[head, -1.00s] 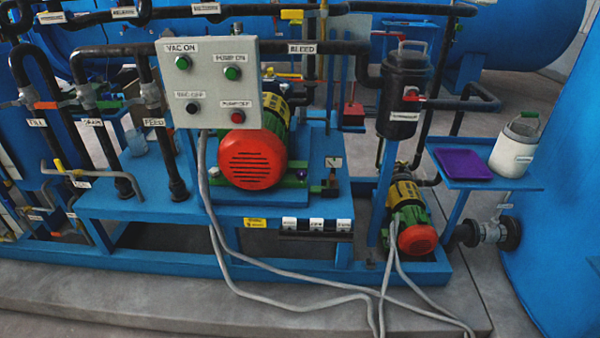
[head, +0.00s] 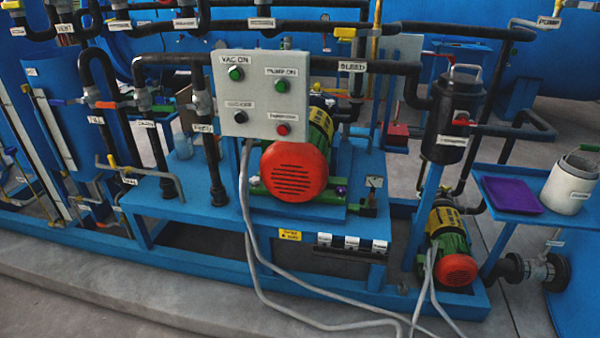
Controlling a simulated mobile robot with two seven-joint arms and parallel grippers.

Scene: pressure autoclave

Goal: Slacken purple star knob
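A small purple knob-like part (head: 340,191) shows at the right end of the green base under the large red-ended motor (head: 294,171). It is too small for me to make out a star shape or how tight it sits. Another purple part (head: 186,22) shows on the upper pipe at the back, also too small to tell its shape. Neither of my grippers is in view.
A grey control box (head: 266,95) stands in front of the motor on the blue skid. Grey cables (head: 330,318) trail over the front edge. At right are a small pump (head: 448,250), a side table (head: 487,176) with a purple tray (head: 512,195) and a white container (head: 570,184).

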